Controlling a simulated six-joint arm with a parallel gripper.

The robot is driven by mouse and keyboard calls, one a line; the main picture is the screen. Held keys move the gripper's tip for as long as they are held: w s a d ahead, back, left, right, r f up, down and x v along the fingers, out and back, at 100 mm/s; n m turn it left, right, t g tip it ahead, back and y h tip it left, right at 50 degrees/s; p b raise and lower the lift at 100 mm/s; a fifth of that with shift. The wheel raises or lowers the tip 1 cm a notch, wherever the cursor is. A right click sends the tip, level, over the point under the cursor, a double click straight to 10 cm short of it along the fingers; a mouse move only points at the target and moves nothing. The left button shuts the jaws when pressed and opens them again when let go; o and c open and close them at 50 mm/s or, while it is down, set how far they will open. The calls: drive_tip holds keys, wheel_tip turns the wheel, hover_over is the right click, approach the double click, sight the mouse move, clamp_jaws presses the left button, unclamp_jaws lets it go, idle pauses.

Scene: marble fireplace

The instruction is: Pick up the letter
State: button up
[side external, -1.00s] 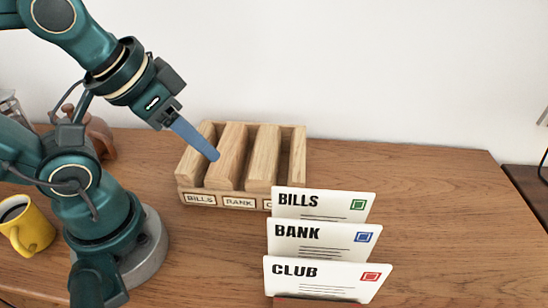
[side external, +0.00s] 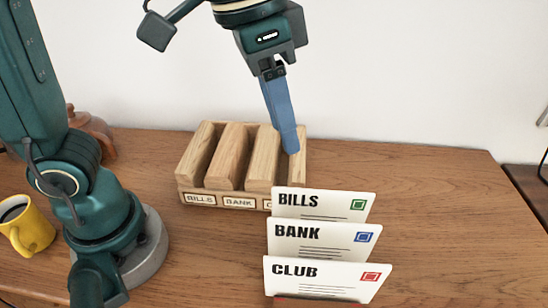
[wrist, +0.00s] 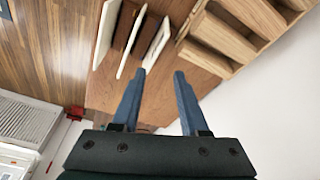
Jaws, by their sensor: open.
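Three white letters stand upright one behind another at front right in the side view: BILLS (side external: 320,203) with a green stamp at the back, BANK (side external: 322,240) with a blue stamp in the middle, CLUB (side external: 325,280) with a red stamp in front. The wrist view shows them nearly edge-on at upper left. My gripper (side external: 290,151) points down, empty, in front of the sorter's right end in the picture, behind the letters. In the wrist view my gripper (wrist: 160,73) shows two blue fingers spread apart with nothing between them.
A wooden sorter (side external: 189,198) with slots and labels reading BILLS and BANK stands behind the letters; its third label is partly hidden. A yellow mug (side external: 34,232) stands at far left. The wooden table (side external: 440,200) is clear on the right.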

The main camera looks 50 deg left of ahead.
sight(328, 262)
drive_tip(key=d+f+m+g, duration=0.1)
drive_tip(key=d+f, duration=0.1)
drive_tip(key=d, duration=0.2)
drive_tip(key=s+d+f+m, duration=0.1)
drive_tip(key=d+f+m, duration=0.1)
drive_tip(key=d+f, duration=0.1)
drive_tip(key=s+d+f+m+g+y, duration=0.1)
drive_tip(key=d+f, duration=0.1)
drive_tip(key=d, duration=0.2)
drive_tip(key=shift+s+d+f+g, duration=0.15)
drive_tip(key=shift+s+d+g, duration=0.1)
drive_tip(key=shift+d+g, duration=0.05)
drive_tip(key=shift+s+f, duration=0.15)
drive_tip(key=shift+f, duration=2.4)
drive_tip(key=shift+c, duration=0.3)
clamp_jaws()
